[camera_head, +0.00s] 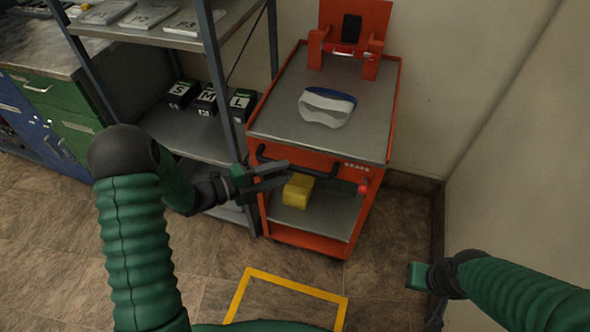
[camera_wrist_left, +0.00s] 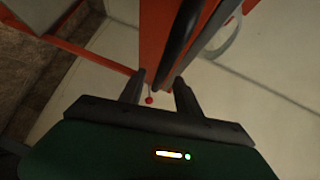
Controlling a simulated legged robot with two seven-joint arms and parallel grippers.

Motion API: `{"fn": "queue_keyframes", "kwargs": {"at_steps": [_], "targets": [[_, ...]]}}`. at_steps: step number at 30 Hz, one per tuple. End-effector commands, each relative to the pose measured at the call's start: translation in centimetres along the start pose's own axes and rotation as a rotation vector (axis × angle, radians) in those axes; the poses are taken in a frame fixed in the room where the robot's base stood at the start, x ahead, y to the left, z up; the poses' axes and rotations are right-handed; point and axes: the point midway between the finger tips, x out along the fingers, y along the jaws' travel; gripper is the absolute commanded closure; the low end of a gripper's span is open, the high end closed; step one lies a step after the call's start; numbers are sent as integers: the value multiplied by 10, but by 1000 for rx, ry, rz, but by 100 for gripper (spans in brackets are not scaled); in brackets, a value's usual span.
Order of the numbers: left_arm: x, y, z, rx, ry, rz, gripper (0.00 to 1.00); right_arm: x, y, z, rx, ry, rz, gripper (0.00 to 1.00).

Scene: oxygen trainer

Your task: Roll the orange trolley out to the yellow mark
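The orange trolley (camera_head: 318,238) stands against the wall beside the shelf, with a grey top and a lower shelf. Its black handle bar (camera_head: 298,170) runs across the front, with a red knob (camera_head: 362,188) to its right. In the left wrist view the handle (camera_wrist_left: 182,50) lies just beyond my fingertips. My left gripper (camera_head: 282,175) is open at the left part of the handle; I cannot tell whether it touches. My right gripper (camera_head: 420,279) is at the lower right, away from the trolley, its fingers unclear. The yellow mark (camera_head: 292,281) is a floor outline in front of the trolley.
A white and blue mask-like item (camera_head: 326,108) lies on the trolley top, and a yellow block (camera_head: 298,191) sits on its lower shelf. A grey shelf unit (camera_head: 185,135) with black boxes stands close left. A wall (camera_head: 520,150) is at right. Floor in front is clear.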

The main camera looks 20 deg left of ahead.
Motion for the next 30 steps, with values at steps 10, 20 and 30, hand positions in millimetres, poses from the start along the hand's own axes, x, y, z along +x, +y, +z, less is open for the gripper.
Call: {"fn": "queue_keyframes", "kwargs": {"at_steps": [10, 20, 30], "targets": [[50, -1, -1, 3, 0, 1, 60, 7, 0, 2, 1, 0, 0, 100], [50, -1, 0, 1, -1, 0, 73, 7, 0, 2, 0, 0, 0, 100], [50, 0, -1, 0, 1, 3, 100, 7, 0, 2, 0, 0, 0, 100]]}}
